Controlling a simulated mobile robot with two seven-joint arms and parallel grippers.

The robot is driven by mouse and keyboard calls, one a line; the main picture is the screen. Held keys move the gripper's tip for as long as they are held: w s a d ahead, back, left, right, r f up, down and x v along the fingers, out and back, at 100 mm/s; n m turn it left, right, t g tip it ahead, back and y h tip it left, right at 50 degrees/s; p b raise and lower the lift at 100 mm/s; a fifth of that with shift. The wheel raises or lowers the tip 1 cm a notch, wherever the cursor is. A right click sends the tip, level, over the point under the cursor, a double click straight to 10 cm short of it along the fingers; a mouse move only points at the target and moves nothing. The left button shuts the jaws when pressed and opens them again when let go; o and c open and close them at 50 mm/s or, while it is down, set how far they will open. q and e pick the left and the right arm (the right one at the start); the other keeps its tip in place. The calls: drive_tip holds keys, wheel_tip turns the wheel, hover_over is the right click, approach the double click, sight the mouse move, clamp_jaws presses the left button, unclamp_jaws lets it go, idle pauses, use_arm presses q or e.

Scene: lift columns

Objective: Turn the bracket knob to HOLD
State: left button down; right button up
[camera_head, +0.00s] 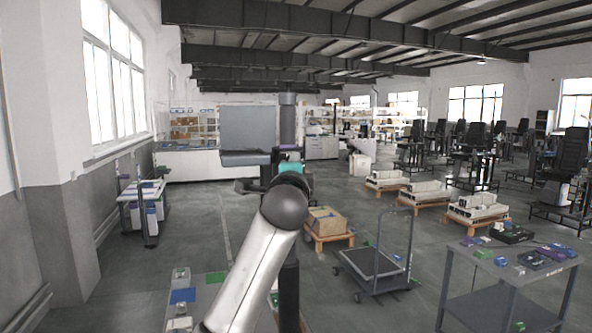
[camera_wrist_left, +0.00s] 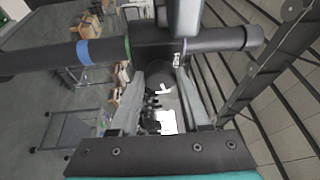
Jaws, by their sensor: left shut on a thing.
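In the left wrist view, my left gripper (camera_wrist_left: 167,72) has its two grey fingers closed around a dark part, which I take to be the bracket knob (camera_wrist_left: 163,78), below a black horizontal bar. The bar (camera_wrist_left: 215,40) carries a blue ring (camera_wrist_left: 84,52) and a green ring at its left part. A small white mark shows near the dark part, but no lettering, including HOLD, is readable. In the head view, my left arm reaches up to the lift column (camera_head: 287,118), with its teal wrist (camera_head: 290,166) at the column; the fingertips and knob are hidden there. My right gripper is in neither view.
A grey panel (camera_head: 248,126) with a ledge stands left of the column. A wheeled trolley (camera_head: 372,264), a boxed pallet (camera_head: 326,222) and a grey table (camera_head: 508,262) with small parts are to the right. A small cart (camera_head: 143,205) stands at left. Open floor lies between.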

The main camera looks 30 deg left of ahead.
use_arm(q)
drive_tip(key=shift+r+m+g+h, duration=0.15)
drive_tip(key=shift+r+m+h, duration=0.05)
drive_tip(key=shift+m, duration=0.35)
drive_tip(key=shift+r+m+g+h, duration=0.15)
drive_tip(key=shift+m+h, duration=0.05)
drive_tip(key=shift+m, duration=0.35)
drive_tip(key=shift+c, duration=1.9)
unclamp_jaws()
drive_tip(key=shift+a+f, duration=0.1)
drive_tip(key=shift+f, duration=0.05)
drive_tip(key=shift+s+f, duration=0.1)
drive_tip(key=b+v, duration=0.3)
drive_tip(key=v, duration=1.2)
drive_tip(key=shift+r+b, duration=0.2)
drive_tip(key=shift+b, duration=0.1)
